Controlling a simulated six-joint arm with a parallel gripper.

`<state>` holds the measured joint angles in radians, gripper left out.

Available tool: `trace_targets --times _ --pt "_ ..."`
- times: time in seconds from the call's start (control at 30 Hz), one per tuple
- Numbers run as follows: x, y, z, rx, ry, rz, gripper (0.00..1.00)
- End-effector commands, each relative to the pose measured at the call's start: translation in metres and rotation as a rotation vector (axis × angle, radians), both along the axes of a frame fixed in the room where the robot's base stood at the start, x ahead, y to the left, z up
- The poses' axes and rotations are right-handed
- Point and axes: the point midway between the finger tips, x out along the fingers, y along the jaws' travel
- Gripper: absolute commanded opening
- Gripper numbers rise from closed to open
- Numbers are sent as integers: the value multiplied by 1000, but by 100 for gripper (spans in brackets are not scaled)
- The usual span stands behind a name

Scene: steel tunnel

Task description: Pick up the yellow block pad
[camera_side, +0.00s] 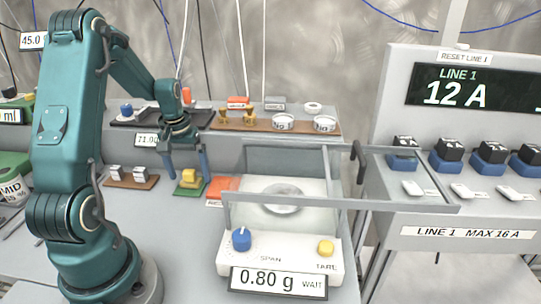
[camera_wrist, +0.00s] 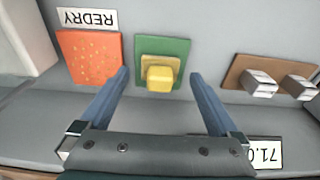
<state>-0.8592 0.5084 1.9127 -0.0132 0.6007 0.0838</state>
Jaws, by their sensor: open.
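The yellow block (camera_side: 188,177) sits on a green pad (camera_side: 190,190) on the grey bench, just below my gripper in the side view. In the wrist view the yellow block (camera_wrist: 160,77) has a wider yellow base under it and rests on the green pad (camera_wrist: 179,47). My gripper (camera_side: 187,177) is open and empty, its two blue fingers pointing down. In the wrist view my gripper (camera_wrist: 160,75) has a finger on each side of the block, with clear gaps. I cannot tell how far the fingertips are above the bench.
An orange pad (camera_wrist: 88,57) labelled REDRY lies beside the green pad. A brown board (camera_wrist: 268,75) with metal blocks lies on the other side. A balance (camera_side: 281,225) reading 0.80 g, with a glass shield, stands right of the pads. A raised shelf (camera_side: 275,125) runs behind.

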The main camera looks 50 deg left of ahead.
Motion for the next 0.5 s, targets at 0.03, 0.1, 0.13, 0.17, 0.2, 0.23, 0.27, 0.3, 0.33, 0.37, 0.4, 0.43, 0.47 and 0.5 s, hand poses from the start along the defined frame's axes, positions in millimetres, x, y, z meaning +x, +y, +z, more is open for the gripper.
trace_targets --times 0.03,0.1,0.13,0.17,0.2,0.23,0.27,0.3,0.33,0.37,0.4,0.43,0.47,0.5 --pt "0 0 -3 0 0 0 98" --pt "0 0 -4 1 -1 0 98" --pt "0 0 -4 1 -1 0 98" --pt "0 0 -4 1 -1 0 98" --pt "0 0 -4 1 -1 0 98" --pt "0 0 -4 1 -1 0 98" --pt "0 0 -4 1 -1 0 98" --pt "0 0 -4 1 -1 0 98" --pt "0 0 -4 1 -1 0 90" --pt "0 0 -4 1 -1 0 78" --pt "0 0 -4 1 -1 0 63" --pt "0 0 -4 1 -1 0 52" --pt "0 0 -4 1 -1 0 40" --pt "0 0 -4 1 -1 0 25"
